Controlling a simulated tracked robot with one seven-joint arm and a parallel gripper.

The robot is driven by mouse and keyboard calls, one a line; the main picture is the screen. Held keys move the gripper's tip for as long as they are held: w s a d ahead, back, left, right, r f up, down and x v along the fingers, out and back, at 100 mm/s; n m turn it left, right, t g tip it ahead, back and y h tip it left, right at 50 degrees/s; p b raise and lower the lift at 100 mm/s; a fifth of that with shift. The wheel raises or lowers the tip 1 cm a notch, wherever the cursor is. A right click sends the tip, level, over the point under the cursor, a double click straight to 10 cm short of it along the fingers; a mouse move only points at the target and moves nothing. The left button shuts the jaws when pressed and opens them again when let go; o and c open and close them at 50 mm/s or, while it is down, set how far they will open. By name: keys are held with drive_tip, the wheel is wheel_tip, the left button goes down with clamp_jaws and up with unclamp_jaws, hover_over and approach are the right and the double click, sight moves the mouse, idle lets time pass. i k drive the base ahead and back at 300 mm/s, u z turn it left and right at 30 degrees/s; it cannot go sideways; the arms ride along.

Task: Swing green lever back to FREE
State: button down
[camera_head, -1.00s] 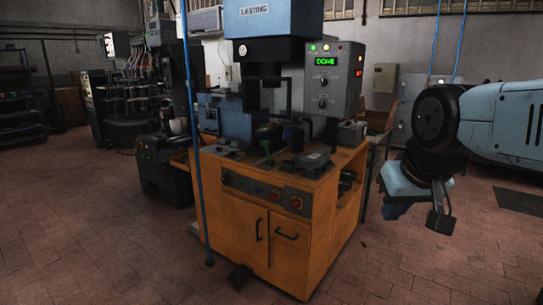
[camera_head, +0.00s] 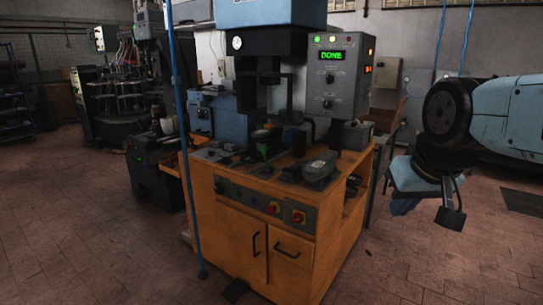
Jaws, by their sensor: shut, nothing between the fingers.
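The green lever (camera_head: 263,151) is a small, thin green shape on the worktop, in front of the press column and below the press head. It is too small to tell its exact angle, and no FREE label can be read. My gripper (camera_head: 405,206) hangs at the right of the picture, below my bent wrist. It is shut and empty, well apart from the lever and to the right of the bench.
The orange bench (camera_head: 229,228) carries the press (camera_head: 265,42) and a grey control box (camera_head: 339,79) reading DONE in green. A blue upright pole (camera_head: 187,165) stands at its left front corner. A grey block (camera_head: 320,169) sits right of the lever.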

sight(262, 150)
drive_tip(key=i, duration=0.9)
drive_tip(key=u, duration=0.05)
